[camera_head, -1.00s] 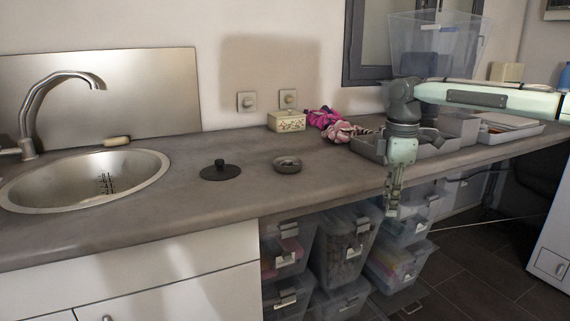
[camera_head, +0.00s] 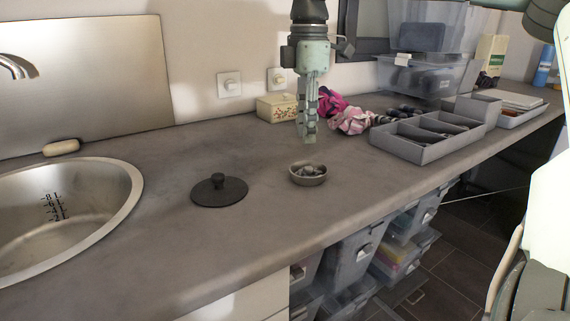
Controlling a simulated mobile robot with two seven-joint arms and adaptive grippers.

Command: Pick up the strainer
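A small round metal dish (camera_head: 308,174), which looks like the strainer, sits on the grey counter right of the middle. Its inside is partly filled with a grey shape I cannot make out. A black disc with a knob (camera_head: 218,188) lies on the counter to its left. My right gripper (camera_head: 308,138) points down, just above and behind the dish in the picture, apart from it. Its fingers show narrow and edge-on, so I cannot tell whether they are open. Nothing shows held between them. My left gripper is not in view.
A small box (camera_head: 277,107), pink cloth (camera_head: 350,121) and a grey divided tray (camera_head: 412,148) stand behind and right. The counter around the dish is clear.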

